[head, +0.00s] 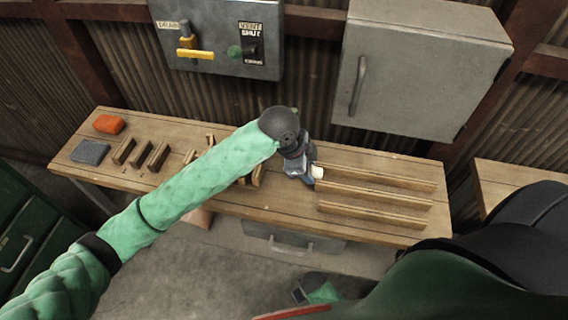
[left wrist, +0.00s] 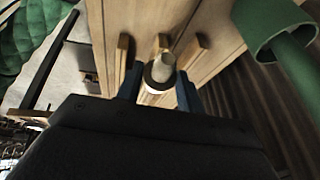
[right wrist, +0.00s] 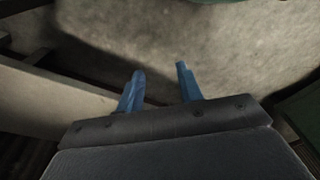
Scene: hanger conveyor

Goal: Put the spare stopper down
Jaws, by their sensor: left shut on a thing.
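A pale stopper (head: 317,171) is held in my left gripper (head: 308,174) above the wooden bench (head: 270,203), by the left ends of the long rails. In the left wrist view, the stopper (left wrist: 160,72) sits between the two blue fingertips, with a wide pale ring nearest the camera and a narrower grey part beyond. I cannot tell whether it touches the bench or a rail. My right gripper (right wrist: 160,82) shows in the right wrist view with its fingers apart and nothing between them, over a pale grey surface.
Three long wooden rails (head: 375,193) lie on the bench's right part. Short wooden blocks (head: 140,153), an orange object (head: 109,124) and a grey pad (head: 90,152) are at the left. A grey cabinet (head: 420,75) and a valve panel (head: 220,45) are on the wall behind.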

